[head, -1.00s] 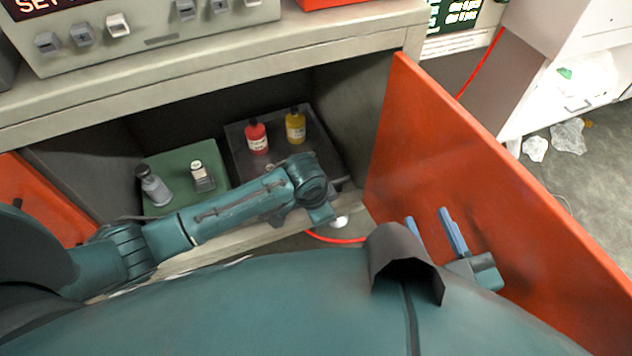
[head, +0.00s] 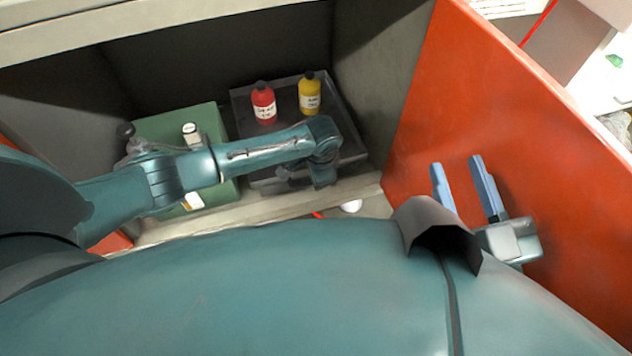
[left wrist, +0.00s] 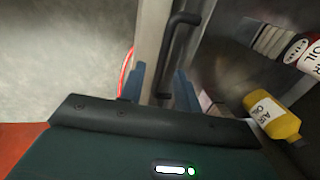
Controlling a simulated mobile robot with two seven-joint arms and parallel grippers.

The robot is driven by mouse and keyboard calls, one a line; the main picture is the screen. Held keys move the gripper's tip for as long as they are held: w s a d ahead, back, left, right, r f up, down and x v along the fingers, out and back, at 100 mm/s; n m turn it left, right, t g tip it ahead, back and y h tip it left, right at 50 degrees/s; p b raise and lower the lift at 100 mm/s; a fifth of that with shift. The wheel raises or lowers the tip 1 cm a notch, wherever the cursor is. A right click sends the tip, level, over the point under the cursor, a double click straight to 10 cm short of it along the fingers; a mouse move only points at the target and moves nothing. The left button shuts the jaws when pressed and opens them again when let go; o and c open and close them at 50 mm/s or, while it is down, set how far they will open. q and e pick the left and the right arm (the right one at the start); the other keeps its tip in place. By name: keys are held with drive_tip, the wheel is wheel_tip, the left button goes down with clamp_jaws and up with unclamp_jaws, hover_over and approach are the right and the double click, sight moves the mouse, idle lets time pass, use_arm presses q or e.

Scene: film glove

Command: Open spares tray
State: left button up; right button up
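A dark grey tray (head: 353,148) sits on the right of the open cabinet, holding a red bottle (head: 264,105) and a yellow bottle (head: 309,95). A green tray (head: 215,122) is to its left; no label naming either as spares is readable. My left arm reaches across both fronts, its hand at the dark tray's front edge. In the left wrist view a black bar handle (left wrist: 177,45) runs between the open fingers of my left gripper (left wrist: 160,88); contact cannot be told. My right gripper (head: 457,165) is open and empty before the red door.
The open red door (head: 500,100) stands at the right of the cabinet, close to my right gripper. The cabinet's pale front ledge (head: 365,190) runs below the trays. A small capped bottle (head: 191,133) stands on the green tray. A white round object (head: 350,206) lies below the ledge.

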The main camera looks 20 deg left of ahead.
use_arm(q)
drive_tip(key=shift+w+a+f, duration=0.1)
drive_tip(key=shift+w+f, duration=0.1)
drive_tip(key=shift+f, duration=0.65)
drive_tip(key=shift+c, duration=0.2)
clamp_jaws()
